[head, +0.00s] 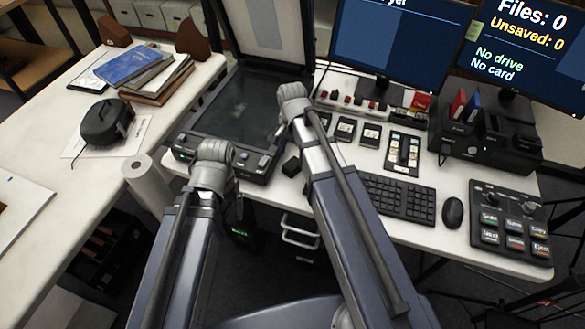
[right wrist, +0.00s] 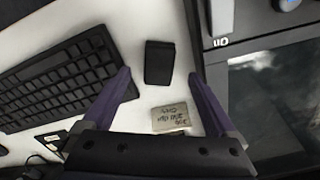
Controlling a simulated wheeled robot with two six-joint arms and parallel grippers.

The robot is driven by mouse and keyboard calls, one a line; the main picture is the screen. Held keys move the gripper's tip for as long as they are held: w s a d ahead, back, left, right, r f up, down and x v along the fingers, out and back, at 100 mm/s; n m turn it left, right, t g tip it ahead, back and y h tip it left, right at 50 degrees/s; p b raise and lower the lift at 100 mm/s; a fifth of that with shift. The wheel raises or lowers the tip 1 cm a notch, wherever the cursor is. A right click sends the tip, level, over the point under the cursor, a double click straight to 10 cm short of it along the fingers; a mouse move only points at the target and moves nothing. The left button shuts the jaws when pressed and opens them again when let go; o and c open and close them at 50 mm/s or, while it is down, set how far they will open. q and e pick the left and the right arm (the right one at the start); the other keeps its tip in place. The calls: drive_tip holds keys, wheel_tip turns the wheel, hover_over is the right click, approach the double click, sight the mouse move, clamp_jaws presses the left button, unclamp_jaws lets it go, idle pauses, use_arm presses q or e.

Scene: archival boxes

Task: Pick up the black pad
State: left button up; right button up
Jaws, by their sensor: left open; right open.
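The black pad (right wrist: 159,63) is a small dark block on the white desk in the right wrist view. It lies between the keyboard and the scanner, and in the head view it shows just right of the scanner's front corner (head: 291,167). My right gripper (right wrist: 159,76) is open, with its two purple fingers pointing to either side of the pad; contact cannot be made out. In the head view its fingers are hidden behind my right arm. My left gripper (head: 225,185) is at the scanner's front edge, its fingers mostly hidden by my left wrist.
The flatbed scanner (head: 222,111) stands left of the pad with its lid raised. The keyboard (head: 397,197), mouse (head: 453,213) and button panel (head: 510,228) lie to the right. A handwritten card (right wrist: 170,117) lies near the pad. Two monitors (head: 385,40) stand behind.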

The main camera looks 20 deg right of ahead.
sight(293, 164)
wheel_tip(293, 164, down, 5)
drive_tip(key=b, duration=0.4)
drive_tip(key=shift+d+b, duration=0.1)
drive_tip(key=shift+b, duration=0.2)
drive_tip(key=shift+r, duration=0.1)
drive_tip(key=c, duration=1.4)
